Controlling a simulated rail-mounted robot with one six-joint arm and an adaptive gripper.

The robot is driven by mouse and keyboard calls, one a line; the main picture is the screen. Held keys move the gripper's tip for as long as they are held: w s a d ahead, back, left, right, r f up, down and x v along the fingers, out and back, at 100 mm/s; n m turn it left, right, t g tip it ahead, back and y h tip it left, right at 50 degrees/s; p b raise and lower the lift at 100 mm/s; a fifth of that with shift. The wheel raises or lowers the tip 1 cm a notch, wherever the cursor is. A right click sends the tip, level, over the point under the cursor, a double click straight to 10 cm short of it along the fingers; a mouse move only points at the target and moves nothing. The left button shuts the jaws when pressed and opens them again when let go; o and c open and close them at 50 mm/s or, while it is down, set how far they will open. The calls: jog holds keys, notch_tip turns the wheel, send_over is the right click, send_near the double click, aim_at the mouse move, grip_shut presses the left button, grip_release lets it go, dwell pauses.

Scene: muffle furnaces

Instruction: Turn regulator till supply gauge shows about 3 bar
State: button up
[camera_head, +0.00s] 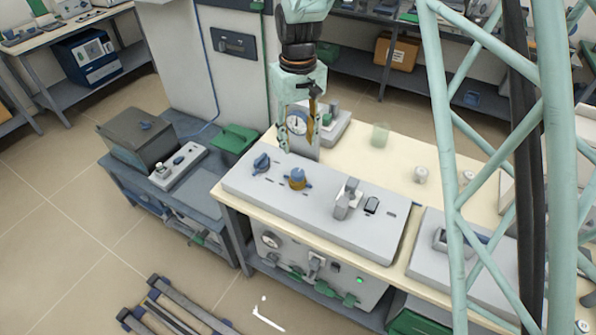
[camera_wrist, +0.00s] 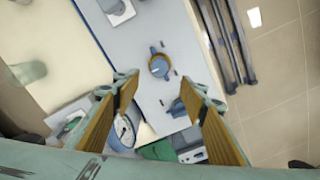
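A round knob with a brass-coloured body and blue lugs (camera_head: 297,179), which looks like the regulator, stands on top of the grey panel box (camera_head: 323,216). The knob also shows in the wrist view (camera_wrist: 159,66). A round white-faced gauge (camera_head: 297,123) stands behind the panel, partly covered by my gripper; it also shows in the wrist view (camera_wrist: 124,131). Its reading is too small to tell. My gripper (camera_head: 298,144) is open and empty, above and behind the knob. In the wrist view the knob lies ahead of the gap between the fingertips (camera_wrist: 161,86), apart from them.
A blue knob (camera_head: 262,162) sits left of the regulator, and a grey lever fitting (camera_head: 346,199) sits to the right. A translucent cup (camera_head: 380,134) and a small white jar (camera_head: 420,174) stand on the cream tabletop. A green lattice post (camera_head: 451,165) rises at the right.

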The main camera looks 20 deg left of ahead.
aim_at(298, 173)
jog(key=shift+f, duration=0.1)
jog(key=shift+f+b, duration=0.6)
jog(key=shift+f, duration=6.2)
jog(key=shift+c, duration=0.4)
jog(key=c, duration=0.8)
